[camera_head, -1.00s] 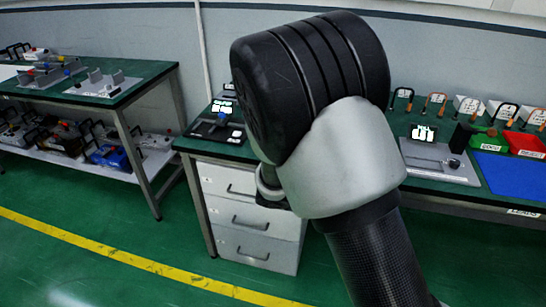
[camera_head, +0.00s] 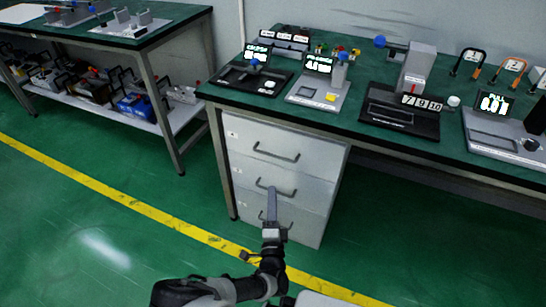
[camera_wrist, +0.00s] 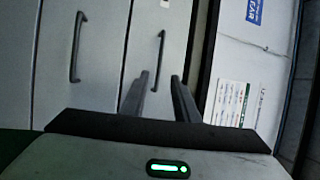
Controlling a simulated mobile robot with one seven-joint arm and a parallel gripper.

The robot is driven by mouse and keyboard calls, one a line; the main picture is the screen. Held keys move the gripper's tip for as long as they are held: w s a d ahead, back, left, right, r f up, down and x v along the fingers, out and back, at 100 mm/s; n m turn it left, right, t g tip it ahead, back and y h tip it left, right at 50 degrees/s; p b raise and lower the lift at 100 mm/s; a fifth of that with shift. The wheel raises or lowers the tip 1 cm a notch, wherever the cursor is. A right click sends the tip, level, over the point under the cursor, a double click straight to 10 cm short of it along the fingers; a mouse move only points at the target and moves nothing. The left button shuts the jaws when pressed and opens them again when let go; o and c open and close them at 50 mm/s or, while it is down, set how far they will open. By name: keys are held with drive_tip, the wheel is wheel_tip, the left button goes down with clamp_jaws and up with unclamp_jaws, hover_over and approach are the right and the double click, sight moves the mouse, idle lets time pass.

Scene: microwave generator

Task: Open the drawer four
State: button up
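A white drawer cabinet (camera_head: 318,175) stands under the workbench, with three drawer fronts visible, all closed. Each has a dark bar handle: top handle (camera_head: 276,153), middle handle (camera_head: 276,187) and a lower one partly behind my gripper. Any drawer numbers are too small to read. My gripper (camera_head: 272,192) is in front of the middle drawer, its fingers seen edge-on. In the wrist view, my gripper (camera_wrist: 160,78) is open, fingers apart. One handle (camera_wrist: 159,60) has an end showing between the fingertips; contact cannot be told. Another handle (camera_wrist: 76,47) is to the left.
The green workbench (camera_head: 225,92) above carries several devices, including a black one (camera_head: 405,115). Another bench (camera_head: 180,20) with a lower shelf of batteries stands at left. The floor (camera_head: 120,225) before the cabinet is clear, with a yellow line (camera_head: 150,212).

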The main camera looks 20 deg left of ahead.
sight(274, 156)
drive_tip(key=b+x, duration=0.1)
drive_tip(key=x, duration=0.7)
drive_tip(key=b+x, duration=0.2)
drive_tip(key=x, duration=0.6)
drive_tip(key=shift+w+d+r, duration=0.1)
drive_tip(key=shift+w+d, duration=0.05)
drive_tip(key=shift+w, duration=0.15)
drive_tip(key=shift+c, duration=0.3)
clamp_jaws()
